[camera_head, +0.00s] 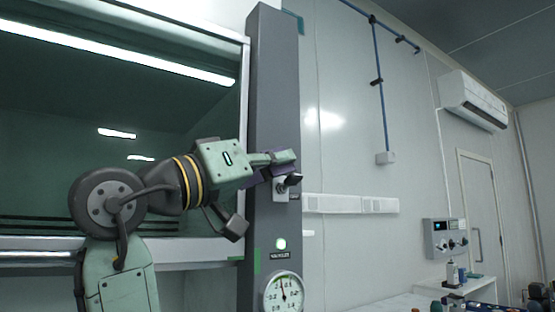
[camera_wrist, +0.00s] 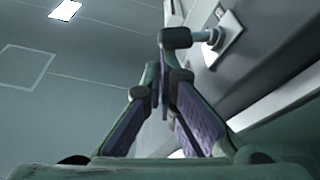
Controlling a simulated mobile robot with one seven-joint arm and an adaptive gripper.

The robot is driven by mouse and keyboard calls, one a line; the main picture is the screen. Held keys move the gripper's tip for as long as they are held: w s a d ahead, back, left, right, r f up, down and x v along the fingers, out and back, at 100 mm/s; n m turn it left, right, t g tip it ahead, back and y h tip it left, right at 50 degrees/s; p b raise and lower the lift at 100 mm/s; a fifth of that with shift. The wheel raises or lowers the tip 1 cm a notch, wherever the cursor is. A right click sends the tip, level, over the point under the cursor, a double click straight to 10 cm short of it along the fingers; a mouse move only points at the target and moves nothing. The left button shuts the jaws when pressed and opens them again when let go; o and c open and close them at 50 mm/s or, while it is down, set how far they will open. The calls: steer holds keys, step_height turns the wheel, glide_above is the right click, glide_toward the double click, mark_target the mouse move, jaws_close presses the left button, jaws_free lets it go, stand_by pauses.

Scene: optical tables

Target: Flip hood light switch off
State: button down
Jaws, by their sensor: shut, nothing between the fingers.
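The hood light switch (camera_head: 281,190) is a small pale plate with a black lever, on the grey column at the hood's right edge. Its dark lever (camera_head: 293,179) sticks out to the right in the head view. My gripper (camera_head: 284,163) is shut and empty, just above the lever. In the wrist view, the fingertips (camera_wrist: 163,72) meet just below the dark lever knob (camera_wrist: 176,38), which joins a pale plate (camera_wrist: 231,40). I cannot tell whether they touch. The hood (camera_head: 60,110) has a bright light tube (camera_head: 118,50) along its top.
Below the switch, the column (camera_head: 272,90) carries a lit round indicator (camera_head: 281,244) and a dial gauge (camera_head: 283,293). White wall trunking (camera_head: 350,204) runs to the right. A control box (camera_head: 446,238) and a bench with bottles stand farther right.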

steer(key=f+m, duration=0.1)
steer(key=s+m+h+b, duration=0.1)
steer(key=m, duration=0.1)
steer(key=shift+d+f+g, duration=0.3)
steer(key=shift+d+f, duration=0.1)
steer(key=v, duration=1.2)
stand_by(0.4)
